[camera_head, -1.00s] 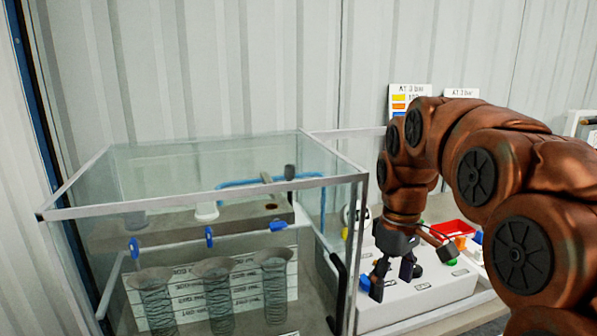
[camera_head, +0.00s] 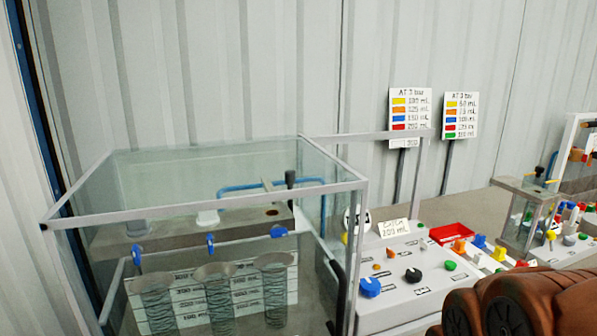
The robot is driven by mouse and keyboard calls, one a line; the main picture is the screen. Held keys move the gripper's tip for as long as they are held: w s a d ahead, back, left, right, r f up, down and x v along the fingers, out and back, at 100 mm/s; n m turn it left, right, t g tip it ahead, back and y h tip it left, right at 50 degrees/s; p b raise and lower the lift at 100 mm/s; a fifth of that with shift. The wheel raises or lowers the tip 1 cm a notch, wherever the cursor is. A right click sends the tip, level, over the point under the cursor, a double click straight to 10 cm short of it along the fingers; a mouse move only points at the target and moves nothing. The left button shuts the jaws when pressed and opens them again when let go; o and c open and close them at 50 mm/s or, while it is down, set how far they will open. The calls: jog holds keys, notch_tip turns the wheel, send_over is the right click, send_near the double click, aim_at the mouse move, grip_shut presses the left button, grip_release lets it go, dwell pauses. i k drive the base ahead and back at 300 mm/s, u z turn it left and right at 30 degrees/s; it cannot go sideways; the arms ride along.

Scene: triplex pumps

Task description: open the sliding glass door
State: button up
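The glass case (camera_head: 205,215) stands at the left with a pale metal frame. A glass side panel (camera_head: 312,195) shows on its right side, with a dark upright handle (camera_head: 337,292) near the front right edge. I cannot tell for sure how far the door is open. Inside are several ribbed glass cylinders (camera_head: 215,300) and blue valves (camera_head: 211,245). My arm shows only as brown links at the lower right corner. My gripper is out of the picture.
A white control panel (camera_head: 400,265) with knobs and a "CATCH 200 mL" card (camera_head: 394,228) stands right of the case. A red tray (camera_head: 451,232) and a second, smaller glass case (camera_head: 522,217) lie farther right. Two signs (camera_head: 411,110) stand behind.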

aim_at(46, 225)
jog(key=u, duration=0.7)
jog(key=k, duration=0.4)
jog(key=u, duration=0.4)
jog(key=i, duration=0.5)
jog(key=z, duration=0.05)
jog(key=k, duration=1)
jog(key=u, duration=0.8)
